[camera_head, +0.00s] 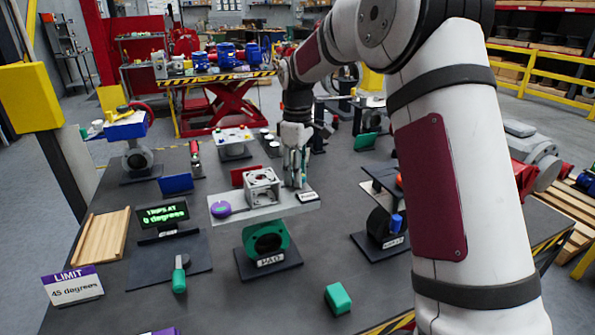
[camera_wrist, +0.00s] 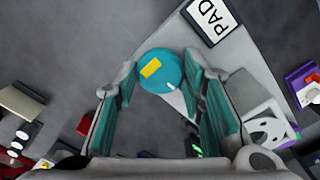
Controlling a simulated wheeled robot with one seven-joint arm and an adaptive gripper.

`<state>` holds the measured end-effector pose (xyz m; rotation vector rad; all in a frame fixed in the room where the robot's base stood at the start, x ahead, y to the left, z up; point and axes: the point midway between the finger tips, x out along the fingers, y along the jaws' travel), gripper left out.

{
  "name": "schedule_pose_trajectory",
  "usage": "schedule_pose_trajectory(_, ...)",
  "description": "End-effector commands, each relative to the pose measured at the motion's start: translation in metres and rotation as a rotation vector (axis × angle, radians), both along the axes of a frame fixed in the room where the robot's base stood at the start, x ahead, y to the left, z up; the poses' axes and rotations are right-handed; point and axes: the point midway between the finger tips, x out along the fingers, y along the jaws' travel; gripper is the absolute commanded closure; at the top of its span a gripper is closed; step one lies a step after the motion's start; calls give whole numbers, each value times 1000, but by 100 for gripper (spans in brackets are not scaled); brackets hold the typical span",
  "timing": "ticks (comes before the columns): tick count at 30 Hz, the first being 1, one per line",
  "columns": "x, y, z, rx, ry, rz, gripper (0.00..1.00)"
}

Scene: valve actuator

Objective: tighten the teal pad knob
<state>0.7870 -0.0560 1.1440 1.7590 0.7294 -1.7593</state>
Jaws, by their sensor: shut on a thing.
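The teal pad knob (camera_wrist: 160,71) is round with a yellow mark on top. It sits on the grey plate beside a white "PAD" label (camera_wrist: 211,18), which also shows in the head view (camera_head: 308,196). My gripper (camera_wrist: 163,80) is shut on the knob, one teal-lined finger on each side. In the head view my gripper (camera_head: 296,183) points down at the right end of the plate (camera_head: 262,211), and its fingers hide the knob. The plate tops a teal valve body (camera_head: 285,237) on a dark base.
A metal bracket block (camera_head: 262,186) and a purple knob (camera_head: 220,209) stand on the same plate, left of my gripper. A display (camera_head: 163,214) reads "TRIPS AT 0 degrees". A card (camera_head: 73,287) reads "LIMIT 45 degrees". A teal block (camera_head: 338,298) lies in front.

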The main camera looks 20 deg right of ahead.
Motion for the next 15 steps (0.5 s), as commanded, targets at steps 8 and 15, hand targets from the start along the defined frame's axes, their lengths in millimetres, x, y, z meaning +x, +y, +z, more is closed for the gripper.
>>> schedule_pose_trajectory(8, 0, 0, -1, 0, 0, -76, 91)
schedule_pose_trajectory(15, 1, 1, 0, 0, -2, -250, 91)
